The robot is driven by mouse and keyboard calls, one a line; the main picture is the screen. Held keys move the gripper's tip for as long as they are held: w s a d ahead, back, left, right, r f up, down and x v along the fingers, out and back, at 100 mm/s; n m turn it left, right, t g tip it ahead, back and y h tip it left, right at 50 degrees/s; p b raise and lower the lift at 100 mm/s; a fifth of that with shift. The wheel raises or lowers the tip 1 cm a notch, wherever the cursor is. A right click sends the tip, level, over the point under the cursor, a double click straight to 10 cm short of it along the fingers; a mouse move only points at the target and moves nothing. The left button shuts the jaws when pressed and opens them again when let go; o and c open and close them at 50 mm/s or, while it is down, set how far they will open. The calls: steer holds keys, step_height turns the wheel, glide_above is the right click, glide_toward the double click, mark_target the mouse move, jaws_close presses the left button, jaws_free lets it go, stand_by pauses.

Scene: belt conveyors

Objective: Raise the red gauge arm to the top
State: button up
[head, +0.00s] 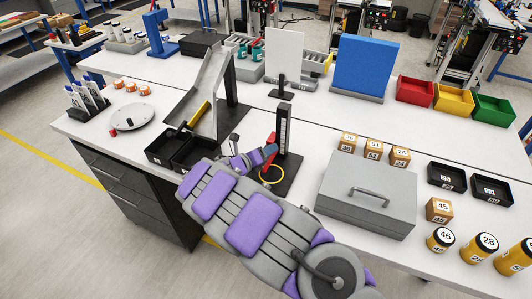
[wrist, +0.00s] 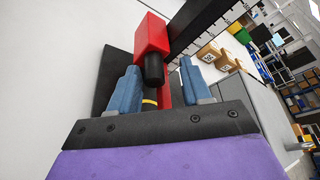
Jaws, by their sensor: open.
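The gauge is a dark upright post (head: 283,130) with a pale marked scale, standing on a black base (head: 287,182). Its red gauge arm (head: 270,138) shows beside the post's left side, low down and partly hidden by my gripper (head: 270,152). In the wrist view the red gauge arm (wrist: 152,33) has a red block with a black cylindrical knob (wrist: 153,70). My gripper (wrist: 160,78) is open, its two blue fingers on either side of the knob and apart from it. The dark post (wrist: 200,22) is behind.
A yellow ring (head: 281,178) lies around the base area. A grey case (head: 368,200) stands close on the right, with small numbered boxes (head: 374,150) behind it. Black bins (head: 165,148) and a sloped chute (head: 211,85) stand on the left.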

steer(key=shift+a+f, duration=0.15)
steer(key=shift+a, duration=0.7)
steer(key=shift+c, duration=1.2)
steer(key=shift+d, duration=0.6)
steer(key=c, duration=0.5)
steer(key=shift+c, duration=0.5)
steer(key=shift+a, duration=0.15)
jaws_close()
